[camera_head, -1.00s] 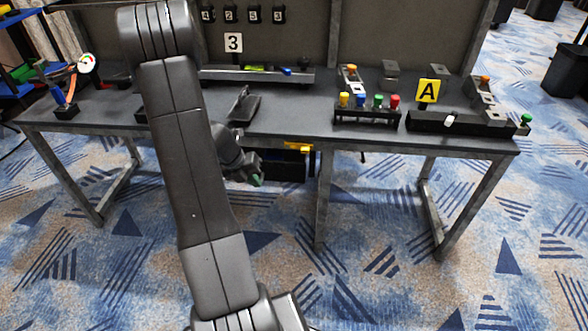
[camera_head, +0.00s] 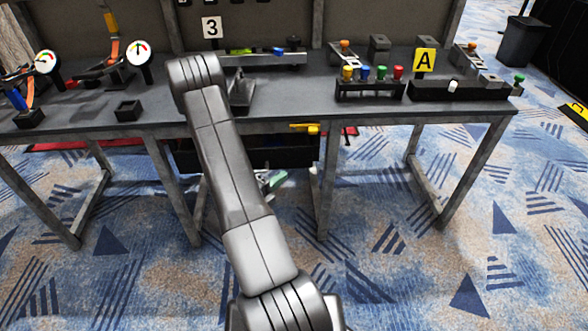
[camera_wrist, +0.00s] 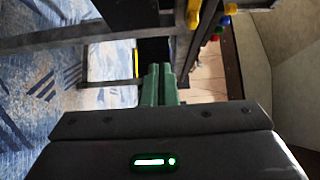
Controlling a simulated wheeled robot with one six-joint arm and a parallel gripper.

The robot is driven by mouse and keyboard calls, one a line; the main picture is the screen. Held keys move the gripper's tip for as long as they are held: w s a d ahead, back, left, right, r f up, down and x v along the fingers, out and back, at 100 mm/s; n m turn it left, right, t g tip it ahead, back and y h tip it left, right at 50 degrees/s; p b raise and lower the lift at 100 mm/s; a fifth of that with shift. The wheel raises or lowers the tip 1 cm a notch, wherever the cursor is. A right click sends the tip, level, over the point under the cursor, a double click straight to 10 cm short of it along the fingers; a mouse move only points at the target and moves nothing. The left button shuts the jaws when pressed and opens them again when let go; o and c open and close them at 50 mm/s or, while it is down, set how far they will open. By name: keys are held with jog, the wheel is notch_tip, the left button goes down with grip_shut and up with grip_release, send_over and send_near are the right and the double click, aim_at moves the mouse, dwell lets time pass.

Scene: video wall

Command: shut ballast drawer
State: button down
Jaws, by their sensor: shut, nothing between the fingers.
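A dark drawer-like box (camera_head: 296,155) hangs under the bench top, left of a middle leg. My arm covers part of it, and how far it stands out is hard to tell. A yellow piece (camera_head: 305,128) sits at the bench's front edge above it. My gripper (camera_head: 274,180) shows only in part beside my arm, low in front of the box in the picture. In the wrist view its green fingers (camera_wrist: 162,84) are together and empty, pointing toward a dark face (camera_wrist: 152,52), perhaps the box. Contact cannot be made out.
The grey bench (camera_head: 290,112) carries a rack of coloured knobs (camera_head: 370,88), a sign marked A (camera_head: 425,60), a sign marked 3 (camera_head: 212,27) and gauges (camera_head: 139,52) at the left. Metal legs (camera_head: 326,185) flank the box. Carpet in front is open.

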aim_at(292, 148)
jog(key=x, duration=0.3)
jog(key=w+a+b+x, duration=0.1)
jog(key=x, duration=0.7)
jog(key=shift+w+f, duration=0.1)
jog(key=shift+w, duration=0.8)
jog(key=shift+w, duration=0.1)
jog(key=w, duration=0.4)
jog(key=shift+w+a, duration=0.1)
jog(key=shift+w, duration=0.2)
jog(key=shift+w+r, duration=0.15)
jog(key=shift+r, duration=0.05)
jog(key=shift+a, duration=0.1)
